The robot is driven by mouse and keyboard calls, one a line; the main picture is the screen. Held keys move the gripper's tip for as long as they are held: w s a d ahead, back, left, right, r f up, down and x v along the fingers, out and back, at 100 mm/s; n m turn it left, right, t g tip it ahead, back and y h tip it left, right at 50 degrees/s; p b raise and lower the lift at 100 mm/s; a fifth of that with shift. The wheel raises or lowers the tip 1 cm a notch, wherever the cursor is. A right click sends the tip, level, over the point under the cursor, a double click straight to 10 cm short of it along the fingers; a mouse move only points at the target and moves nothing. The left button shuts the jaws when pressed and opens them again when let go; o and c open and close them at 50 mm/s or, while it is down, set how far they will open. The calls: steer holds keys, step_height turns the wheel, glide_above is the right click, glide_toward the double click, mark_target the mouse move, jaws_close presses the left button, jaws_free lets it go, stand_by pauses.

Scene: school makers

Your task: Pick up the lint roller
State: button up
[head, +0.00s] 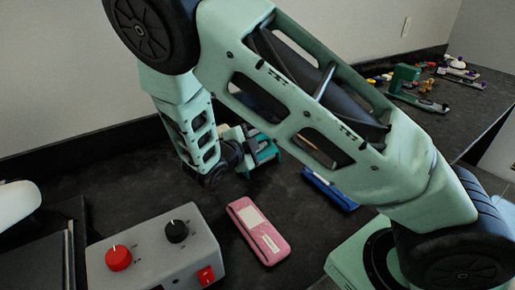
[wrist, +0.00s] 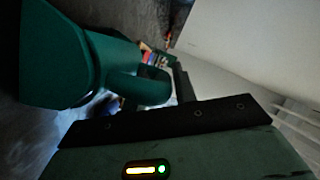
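I cannot pick out the lint roller with certainty in either view. My gripper (head: 240,150) is low over the dark worktop at the centre of the head view, partly hidden by my wrist. A teal-green object (head: 264,153) stands right beside it. In the wrist view a large dark green object (wrist: 62,55) fills the upper left, with a rounded green part (wrist: 142,88) in front of my gripper. A dark finger shows at the right of this rounded part. Whether the fingers touch it is too dark to tell.
A grey control box (head: 150,250) with red and black knobs stands at the front left. A pink case (head: 258,232) and a blue object (head: 330,189) lie on the worktop. A green tool (head: 405,80) and several small items stand at the back right.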

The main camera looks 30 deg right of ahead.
jaws_close()
